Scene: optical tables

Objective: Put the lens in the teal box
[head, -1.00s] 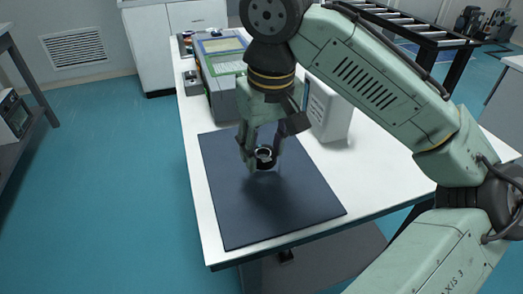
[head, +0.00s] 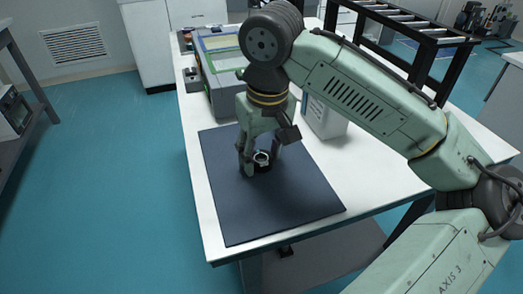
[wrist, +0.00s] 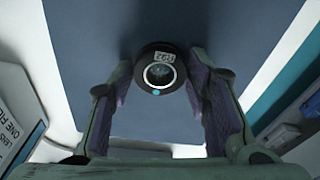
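The lens (wrist: 160,72) is a short black ring mount with a pale label and clear glass, and it shows a small teal dot on its near rim. In the head view, the lens (head: 261,159) is low over the dark mat (head: 290,206), near its far half. My gripper (head: 262,164) points down with one finger on each side of the lens. In the wrist view, the tips of my gripper (wrist: 161,70) are very close to both sides of the mount; I cannot make out firm contact. I cannot clearly identify a teal box.
A grey box with a green-framed top (head: 222,62) stands at the back left of the white table (head: 375,187). A white box (head: 325,115) with a printed side stands behind my gripper. A black frame rack (head: 420,45) is farther back. The mat's front is clear.

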